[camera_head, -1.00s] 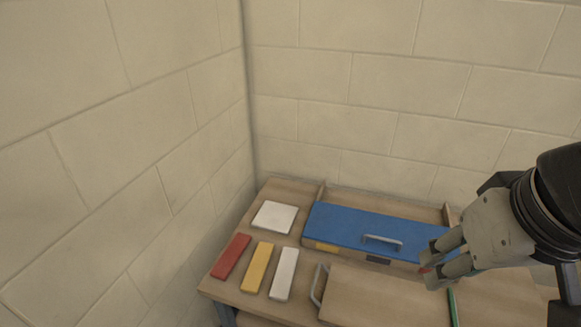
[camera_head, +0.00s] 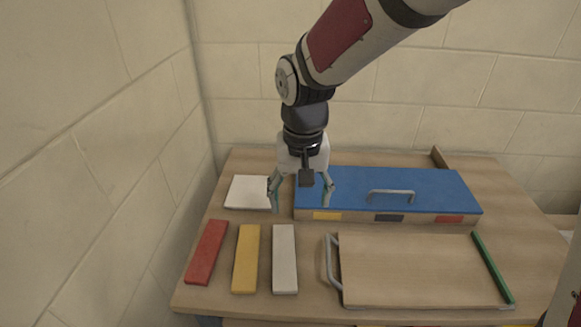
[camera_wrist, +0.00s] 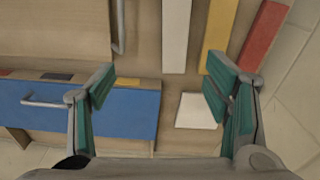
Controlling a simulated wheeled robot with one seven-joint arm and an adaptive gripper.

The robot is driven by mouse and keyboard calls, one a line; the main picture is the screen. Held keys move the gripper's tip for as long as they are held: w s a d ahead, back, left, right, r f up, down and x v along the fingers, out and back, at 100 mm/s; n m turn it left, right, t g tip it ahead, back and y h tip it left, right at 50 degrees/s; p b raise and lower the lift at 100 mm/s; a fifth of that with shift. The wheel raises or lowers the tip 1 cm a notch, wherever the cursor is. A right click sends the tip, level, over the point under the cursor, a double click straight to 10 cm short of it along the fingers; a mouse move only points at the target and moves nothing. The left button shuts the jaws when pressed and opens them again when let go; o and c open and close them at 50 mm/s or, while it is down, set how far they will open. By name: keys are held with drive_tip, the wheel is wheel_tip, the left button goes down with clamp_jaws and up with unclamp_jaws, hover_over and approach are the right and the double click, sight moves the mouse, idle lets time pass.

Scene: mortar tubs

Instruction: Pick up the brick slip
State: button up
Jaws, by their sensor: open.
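Three slim slabs lie side by side on the wooden table: a red one (camera_head: 206,252), a yellow one (camera_head: 246,258) and a white one (camera_head: 285,258). Which of them is the brick slip I cannot tell for sure. In the wrist view the white slab (camera_wrist: 176,35), yellow slab (camera_wrist: 221,25) and red slab (camera_wrist: 263,38) lie at the top. My gripper (camera_head: 302,190) is open and empty, pointing down above the left end of the blue lid and the square tile's right edge. Its fingers also show in the wrist view (camera_wrist: 160,88), apart from the slabs.
A square white tile (camera_head: 247,193) lies behind the slabs. A blue lid (camera_head: 430,185) with a grey handle covers a box with coloured labels. A wooden board (camera_head: 415,270) with a metal handle lies in front, with a green strip (camera_head: 492,267) at its right. Block walls stand left and behind.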

drive_tip(key=b, duration=0.2)
hover_over(284, 254)
wheel_tip(284, 254, down, 7)
drive_tip(key=shift+g, duration=0.3)
drive_tip(key=f+b, duration=0.1)
drive_tip(key=f, duration=0.2)
drive_tip(key=f+b, duration=0.1)
drive_tip(key=f, duration=0.3)
drive_tip(key=shift+s+a+f, duration=0.15)
drive_tip(key=shift+a+f, duration=0.05)
drive_tip(key=shift+f, duration=0.1)
drive_tip(key=shift+w+d+f+b, duration=0.1)
drive_tip(key=shift+f+b, duration=0.5)
drive_tip(key=shift+f, duration=0.9)
drive_tip(key=shift+w+d+f+b, duration=0.1)
drive_tip(key=shift+f+b, duration=0.45)
drive_tip(key=shift+f, duration=0.95)
drive_tip(key=shift+r, duration=0.1)
drive_tip(key=c, duration=1.6)
